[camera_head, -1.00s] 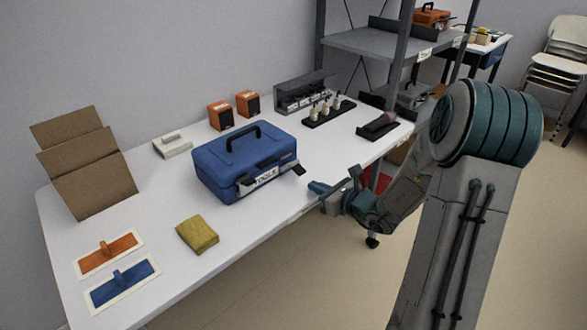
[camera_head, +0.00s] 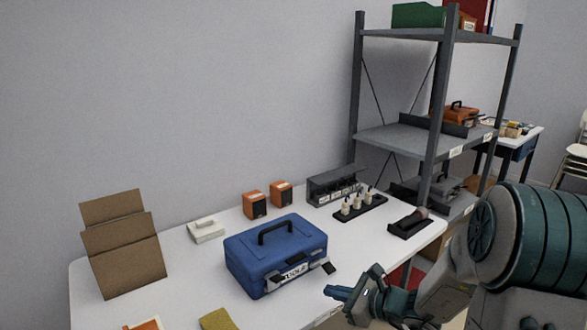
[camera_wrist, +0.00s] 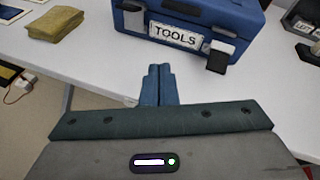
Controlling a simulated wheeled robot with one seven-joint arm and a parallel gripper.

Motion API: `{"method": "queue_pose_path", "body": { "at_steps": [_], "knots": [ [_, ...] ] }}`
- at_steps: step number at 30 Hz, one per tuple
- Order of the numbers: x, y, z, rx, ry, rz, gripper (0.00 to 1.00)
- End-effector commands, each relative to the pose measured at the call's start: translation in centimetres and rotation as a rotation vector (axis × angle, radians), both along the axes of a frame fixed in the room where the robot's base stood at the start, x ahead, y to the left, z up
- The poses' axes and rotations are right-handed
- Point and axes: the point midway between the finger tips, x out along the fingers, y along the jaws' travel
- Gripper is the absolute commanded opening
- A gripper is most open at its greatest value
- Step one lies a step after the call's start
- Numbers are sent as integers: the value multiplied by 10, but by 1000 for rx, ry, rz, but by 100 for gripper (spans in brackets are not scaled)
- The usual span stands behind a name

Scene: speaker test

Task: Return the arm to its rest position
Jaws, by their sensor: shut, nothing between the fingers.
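My gripper (camera_head: 338,292) is at the lower right in the head view, by the front edge of the white table (camera_head: 190,265). In the wrist view my gripper (camera_wrist: 158,72) has its two blue fingers together with nothing between them. A blue toolbox (camera_head: 275,255) with a black handle and a "TOOLS" label stands on the table, to the left of my gripper and apart from it. The toolbox also shows beyond the fingertips in the wrist view (camera_wrist: 232,12). My arm bends at the lower right of the head view.
A grey shelf rack (camera_head: 440,130) stands behind my arm at the right. The table also bears an open cardboard box (camera_head: 125,250), two orange speakers (camera_head: 255,204), a bottle rack (camera_head: 360,207) and a yellow cloth (camera_wrist: 55,23). Floor shows at the wrist view's left.

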Motion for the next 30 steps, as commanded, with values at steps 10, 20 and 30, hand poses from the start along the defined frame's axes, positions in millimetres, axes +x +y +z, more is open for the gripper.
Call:
{"method": "queue_pose_path", "body": {
  "at_steps": [10,20,30],
  "knots": [
    [-113,52,86,-543,-220,662,0],
    [-191,16,146,-1100,-438,1199,0],
    [-216,-36,201,-1538,-576,1527,0]
  ]
}}
